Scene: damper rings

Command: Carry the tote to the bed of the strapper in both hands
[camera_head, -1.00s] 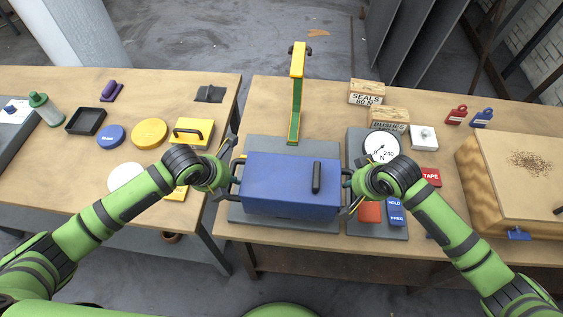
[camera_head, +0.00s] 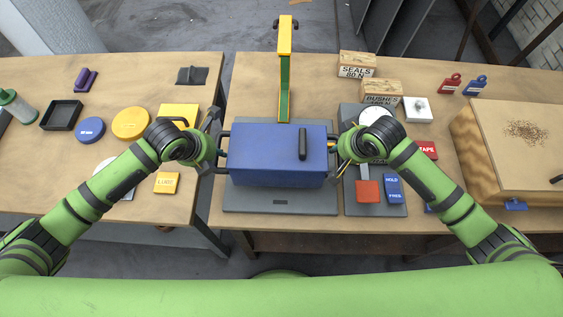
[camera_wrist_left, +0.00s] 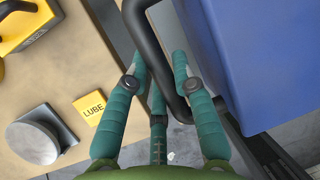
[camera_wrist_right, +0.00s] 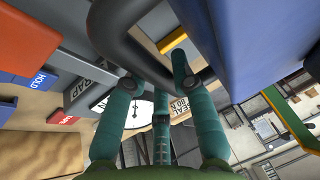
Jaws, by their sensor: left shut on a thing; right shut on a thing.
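The blue tote (camera_head: 270,165), with a black handle on its lid, is over the grey bed of the strapper (camera_head: 280,206) and looks level. I cannot tell whether its underside touches the bed. The strapper's yellow and green post (camera_head: 285,75) stands behind it. My left gripper (camera_head: 218,148) is shut on the tote's left side handle, a dark bar between the fingers in the left wrist view (camera_wrist_left: 160,60). My right gripper (camera_head: 340,150) is shut on the right side handle, which shows in the right wrist view (camera_wrist_right: 130,45).
Right of the bed is a grey panel with a dial (camera_head: 376,116), a red block (camera_head: 368,191) and a blue HOLD/FREE block (camera_head: 393,188). Wooden boxes (camera_head: 357,64) stand behind it. A gap separates the left table (camera_head: 60,180), which holds a yellow LUBE block (camera_head: 167,183).

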